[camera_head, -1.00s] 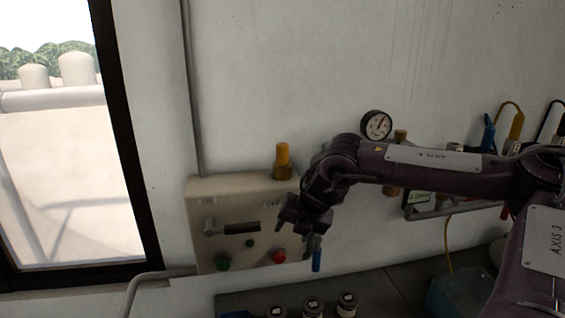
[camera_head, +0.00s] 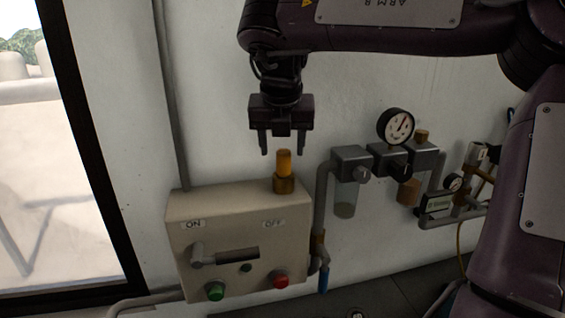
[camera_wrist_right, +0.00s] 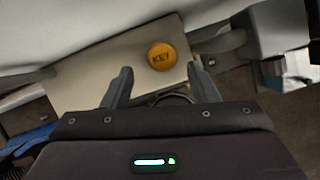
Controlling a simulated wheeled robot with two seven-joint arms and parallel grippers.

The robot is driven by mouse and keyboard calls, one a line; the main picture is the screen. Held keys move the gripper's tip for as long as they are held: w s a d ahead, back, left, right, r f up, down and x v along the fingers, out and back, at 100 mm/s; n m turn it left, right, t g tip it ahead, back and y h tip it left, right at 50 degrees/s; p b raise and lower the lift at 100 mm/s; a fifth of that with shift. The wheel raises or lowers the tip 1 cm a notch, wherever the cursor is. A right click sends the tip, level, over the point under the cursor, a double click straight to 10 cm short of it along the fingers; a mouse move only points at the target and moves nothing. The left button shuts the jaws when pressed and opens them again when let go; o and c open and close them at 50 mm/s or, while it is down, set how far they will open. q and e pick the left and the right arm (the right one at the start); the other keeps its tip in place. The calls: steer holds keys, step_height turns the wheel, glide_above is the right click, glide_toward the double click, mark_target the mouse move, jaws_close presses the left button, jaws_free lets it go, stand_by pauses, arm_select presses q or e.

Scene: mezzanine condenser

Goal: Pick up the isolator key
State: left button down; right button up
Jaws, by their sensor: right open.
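The isolator key (camera_head: 284,165) is an orange-yellow cylinder standing upright in a brass collar (camera_head: 284,185) on top of the beige control box, at its right. In the right wrist view the round top of the key (camera_wrist_right: 161,57) shows, marked KEY, ahead of the fingers and between their lines. My right gripper (camera_head: 283,150) points down just above the key, with its two fingers apart on either side of the key's line. It is open and empty, and it also shows in the right wrist view (camera_wrist_right: 160,85). My left gripper is not in view.
The control box (camera_head: 183,232) has ON and OFF labels, a lever (camera_head: 210,257), a green button (camera_head: 215,291) and a red button (camera_head: 281,282). Pipework with a gauge (camera_head: 395,126) and filter bowls is close on the right. A window is at left.

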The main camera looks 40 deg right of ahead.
mark_target(284, 157)
steer(key=shift+s+d+f+p, duration=0.1)
steer(key=shift+s+f+p, duration=0.2)
steer(key=shift+f+p, duration=0.4)
steer(key=shift+p+x, duration=0.35)
steer(key=shift+x, duration=0.65)
steer(key=shift+w+d+f, duration=0.25)
steer(key=shift+w+f, duration=0.15)
steer(key=shift+f, duration=0.05)
steer(key=shift+w+d+f, duration=0.3)
steer(key=shift+w+f, duration=0.1)
steer(key=shift+f, duration=0.2)
steer(key=shift+s, duration=0.15)
steer(key=shift+c, duration=0.2)
steer(key=shift+s+a, duration=0.1)
steer(key=shift+a, duration=0.05)
steer(key=shift+c, duration=1.2)
steer(key=c, duration=0.5)
steer(key=shift+c, duration=1.4)
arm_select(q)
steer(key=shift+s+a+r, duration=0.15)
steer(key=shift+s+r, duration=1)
